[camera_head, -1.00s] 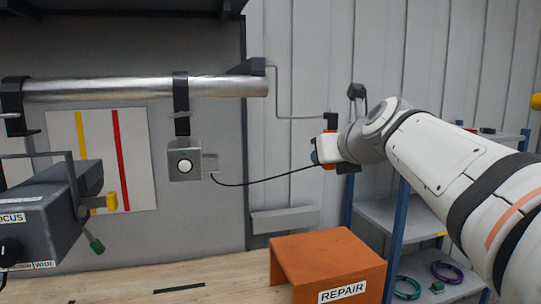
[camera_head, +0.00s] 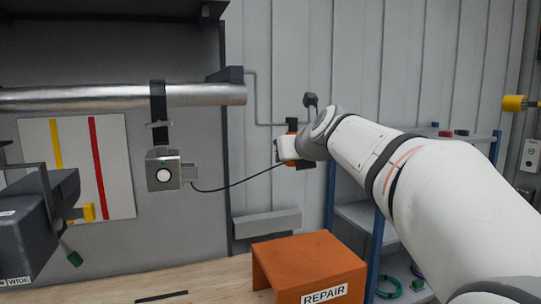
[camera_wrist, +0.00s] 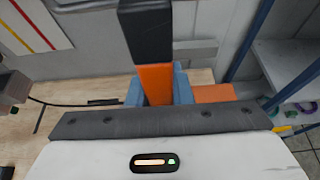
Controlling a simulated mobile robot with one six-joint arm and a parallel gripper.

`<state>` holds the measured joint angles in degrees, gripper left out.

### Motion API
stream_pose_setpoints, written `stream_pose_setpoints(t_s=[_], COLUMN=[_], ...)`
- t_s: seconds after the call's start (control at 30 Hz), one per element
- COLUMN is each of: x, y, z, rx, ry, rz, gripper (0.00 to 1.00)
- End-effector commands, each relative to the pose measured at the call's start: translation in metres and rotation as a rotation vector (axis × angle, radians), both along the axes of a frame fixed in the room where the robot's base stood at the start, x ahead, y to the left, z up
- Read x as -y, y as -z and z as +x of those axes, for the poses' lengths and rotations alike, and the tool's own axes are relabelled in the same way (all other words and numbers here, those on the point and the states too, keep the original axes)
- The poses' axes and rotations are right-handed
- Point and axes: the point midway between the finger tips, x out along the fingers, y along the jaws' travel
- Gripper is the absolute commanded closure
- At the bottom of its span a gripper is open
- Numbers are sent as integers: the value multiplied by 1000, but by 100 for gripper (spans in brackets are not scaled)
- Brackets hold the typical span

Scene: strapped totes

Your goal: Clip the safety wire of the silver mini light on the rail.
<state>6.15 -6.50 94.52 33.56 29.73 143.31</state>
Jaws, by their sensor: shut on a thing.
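The silver mini light (camera_head: 163,172), a small box with a round white lens, hangs by a black strap clamp (camera_head: 158,105) from the silver rail (camera_head: 100,97). Its thin black safety wire (camera_head: 235,184) runs from its right side, sags, and rises to my gripper (camera_head: 290,150). My gripper is right of the light and below rail height, clear of both. In the wrist view its blue jaws (camera_wrist: 158,88) are shut on an orange-and-black clip (camera_wrist: 153,75), seemingly the wire's end. The join of wire and clip is not clear.
A dark lamp (camera_head: 38,215) with barn doors stands at the left. An orange REPAIR stand (camera_head: 309,262) is on the bench below my gripper. A dark bracket (camera_head: 229,75) holds the rail's right end. A blue-post shelf (camera_head: 376,215) is behind my arm.

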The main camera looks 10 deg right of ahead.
Motion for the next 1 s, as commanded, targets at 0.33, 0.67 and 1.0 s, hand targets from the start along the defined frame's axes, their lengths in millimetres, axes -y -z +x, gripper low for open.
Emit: stream_pose_setpoints(t_s=[0.33,0.67,1.0], x=[-6,-9,-9], y=[-1,3,6], z=[28,40,40], rx=[0,0,1], ry=[-1,-1,-2], rz=[-1,-1,0], gripper=[100,100,100])
